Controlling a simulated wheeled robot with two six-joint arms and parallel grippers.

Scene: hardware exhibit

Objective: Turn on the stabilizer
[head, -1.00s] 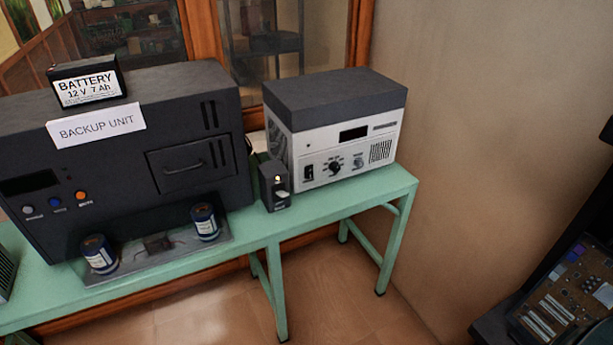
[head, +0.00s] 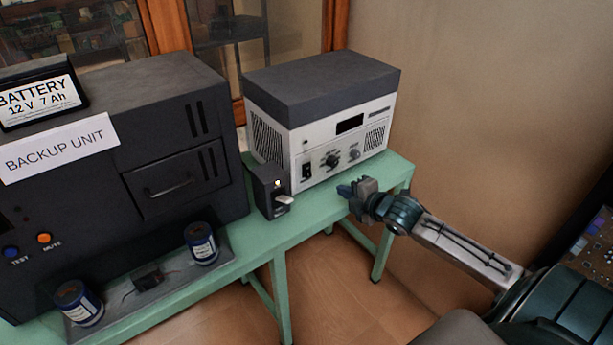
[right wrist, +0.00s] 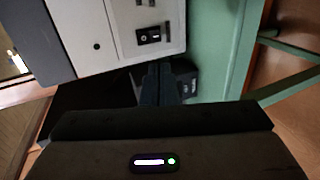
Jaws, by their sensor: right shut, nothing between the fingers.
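A white-fronted unit (head: 340,125) with a dark grey top, probably the stabilizer, stands on the green table. Its front has a black rocker switch (head: 307,170), knobs and a dark display (head: 350,124). The rocker switch also shows in the right wrist view (right wrist: 149,36). My right gripper (head: 345,190) is shut and empty, in front of the unit and right of the small box, apart from both. My left gripper is out of view.
A large dark backup unit (head: 160,105) stands at the left with a battery (head: 42,93) on top. Two blue cans (head: 201,244) sit on a grey plate before it. The green table's (head: 245,255) front edge is near my right arm.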

